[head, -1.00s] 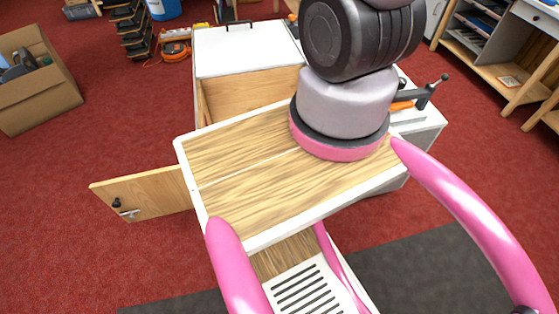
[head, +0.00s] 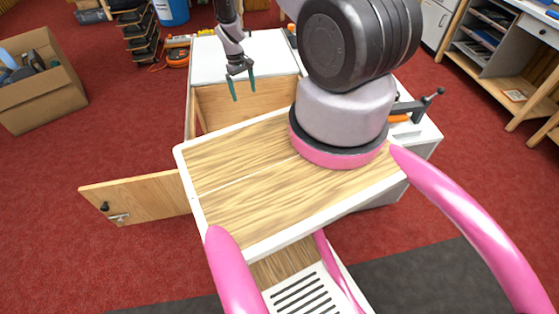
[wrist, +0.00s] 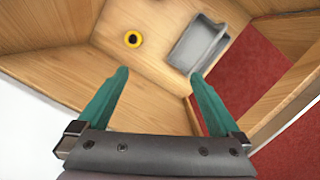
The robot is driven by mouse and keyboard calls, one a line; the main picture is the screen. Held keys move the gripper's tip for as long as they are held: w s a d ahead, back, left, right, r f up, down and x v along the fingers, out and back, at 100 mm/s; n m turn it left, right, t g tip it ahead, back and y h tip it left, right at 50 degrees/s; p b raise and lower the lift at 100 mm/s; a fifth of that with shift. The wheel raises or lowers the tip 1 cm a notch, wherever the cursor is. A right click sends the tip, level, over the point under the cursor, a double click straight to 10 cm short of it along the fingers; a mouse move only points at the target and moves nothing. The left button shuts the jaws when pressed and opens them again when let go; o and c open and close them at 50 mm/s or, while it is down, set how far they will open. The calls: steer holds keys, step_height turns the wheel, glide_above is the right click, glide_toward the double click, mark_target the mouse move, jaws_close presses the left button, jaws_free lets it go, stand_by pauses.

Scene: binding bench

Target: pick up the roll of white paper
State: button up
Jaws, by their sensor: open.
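I see no roll of white paper in either view. My gripper (head: 243,92) is open and empty, pointing down at the open-topped wooden inside of the white cabinet (head: 240,58). In the wrist view its two green fingers (wrist: 158,75) are spread wide with nothing between them. Part of the inside is hidden from the head view by the cabinet's walls and my arm.
The cabinet's wooden door (head: 140,197) stands open at the left. A black clamp (head: 420,104) sits on the right side of the cabinet. A cardboard box (head: 40,85) stands on the red carpet at left, with clear floor between.

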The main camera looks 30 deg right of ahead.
steer(key=s+d+f+n, duration=0.1)
steer(key=s+f, duration=0.4)
steer(key=f, duration=0.5)
steer(key=s+d+f+n+g+h, duration=0.1)
steer(key=s+d+f, duration=0.1)
steer(key=s+f, duration=0.4)
steer(key=s+d+f+n+g, duration=0.1)
steer(key=s+f, duration=0.5)
steer(key=f, duration=0.8)
steer(key=shift+d+f, duration=0.1)
steer(key=shift+d, duration=0.3)
steer(key=shift+d+x, duration=0.1)
steer(key=shift+x, duration=1.4)
steer(key=shift+d+x, duration=0.15)
steer(key=shift+x, duration=1.3)
steer(key=shift+s, duration=0.15)
steer(key=c, duration=1.4)
steer(key=shift+r, duration=0.25)
